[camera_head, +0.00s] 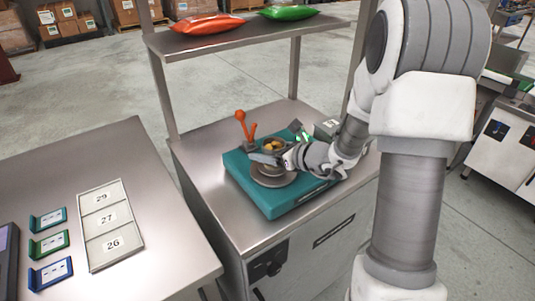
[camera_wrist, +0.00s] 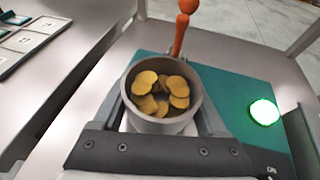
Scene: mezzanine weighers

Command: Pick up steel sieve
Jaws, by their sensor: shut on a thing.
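The steel sieve (camera_wrist: 187,120) is a round grey metal cup with several golden discs inside. It sits between the two dark fingers of my gripper (camera_wrist: 165,115) in the wrist view, and the fingers are closed against its sides. In the head view the sieve (camera_head: 272,147) shows small, partly hidden by my gripper (camera_head: 268,158). It is over the round grey pan (camera_head: 272,180) of a teal weigher (camera_head: 282,208). I cannot tell whether its base touches the pan. It looks upright.
An orange upright piece (camera_head: 244,125) stands just behind the sieve. A green light (camera_wrist: 264,112) glows on the weigher. A shelf (camera_head: 240,38) above holds a red bag (camera_head: 208,24) and a green bag (camera_head: 288,12). A left table holds a numbered tray (camera_head: 91,262) and several coloured cards.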

